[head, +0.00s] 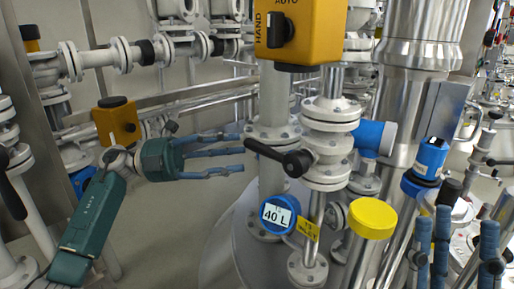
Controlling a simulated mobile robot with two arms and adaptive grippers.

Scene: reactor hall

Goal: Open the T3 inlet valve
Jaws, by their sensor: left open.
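The T3 inlet valve shows as a black lever handle (275,155) on a white flanged valve body (330,148) at centre. The lever points left and slightly up from its round hub. A yellow tag (307,229) reading T3 INLET hangs on the pipe below. My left gripper (243,154) is open and empty, its blue fingers pointing right. In the picture its fingertips are just left of the lever's end; the depth gap is hard to tell. My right gripper (465,216) is at the lower right, fingers up and spread apart, with its base out of frame.
A yellow AUTO/HAND actuator box (300,35) sits above the valve. A blue 40 L gauge (279,214) and a yellow cap (373,217) stand below it. A smaller yellow box (117,122) is behind my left arm. Pipes crowd the right; grey floor shows lower left.

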